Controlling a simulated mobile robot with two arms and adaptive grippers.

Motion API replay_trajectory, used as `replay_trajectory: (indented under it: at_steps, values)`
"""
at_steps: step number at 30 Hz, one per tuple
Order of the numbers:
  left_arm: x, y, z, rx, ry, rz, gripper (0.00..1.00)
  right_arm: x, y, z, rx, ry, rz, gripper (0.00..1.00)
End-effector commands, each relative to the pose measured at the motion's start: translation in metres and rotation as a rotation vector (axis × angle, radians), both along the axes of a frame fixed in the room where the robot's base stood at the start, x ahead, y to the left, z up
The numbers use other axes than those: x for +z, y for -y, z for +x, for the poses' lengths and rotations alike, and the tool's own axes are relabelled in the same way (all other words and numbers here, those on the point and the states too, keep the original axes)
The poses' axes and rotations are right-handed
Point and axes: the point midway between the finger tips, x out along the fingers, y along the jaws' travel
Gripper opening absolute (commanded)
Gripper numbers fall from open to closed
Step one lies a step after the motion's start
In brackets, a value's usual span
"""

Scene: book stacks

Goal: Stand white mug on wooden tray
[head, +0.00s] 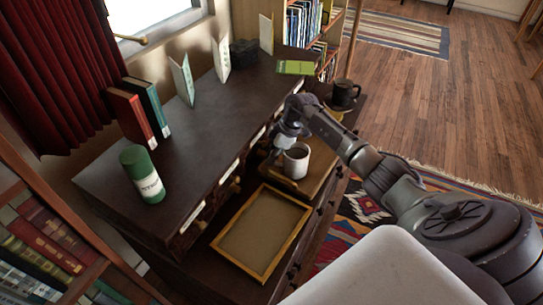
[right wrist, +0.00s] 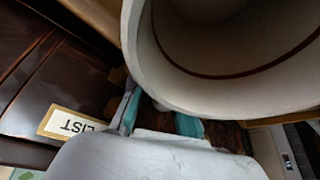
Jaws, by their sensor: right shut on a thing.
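A shallow tray with a yellow wooden frame (head: 296,236) and beige inside lies nearer, left of the mug. My left gripper is out of view.
The desk's raised top (head: 205,135) holds a green can (head: 142,174), upright books (head: 136,112) and cards. A drawer label (right wrist: 72,124) shows close by in the right wrist view. Patterned rugs lie on the floor.

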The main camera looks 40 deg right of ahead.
Motion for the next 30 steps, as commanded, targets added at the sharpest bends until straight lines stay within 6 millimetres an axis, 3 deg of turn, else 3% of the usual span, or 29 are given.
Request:
replay_trajectory:
  at_steps: [3,4,6,17,20,30]
  values:
    - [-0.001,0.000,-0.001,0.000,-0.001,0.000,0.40,-0.001,0.000,0.000,0.000,0.000,0.000,0.00]
    - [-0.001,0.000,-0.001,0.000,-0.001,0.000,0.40,-0.002,0.000,0.000,0.000,-0.001,0.001,0.16]
    - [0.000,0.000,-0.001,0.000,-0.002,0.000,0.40,-0.002,0.000,0.000,0.000,-0.001,0.001,0.25]
    - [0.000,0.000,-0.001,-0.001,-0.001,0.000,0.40,0.003,0.001,0.000,0.000,0.001,-0.001,0.25]
    - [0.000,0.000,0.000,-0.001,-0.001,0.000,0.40,0.014,0.006,-0.003,0.000,0.002,-0.001,0.25]
    - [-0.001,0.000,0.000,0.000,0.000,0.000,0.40,0.080,0.028,-0.017,0.000,0.004,-0.002,0.25]
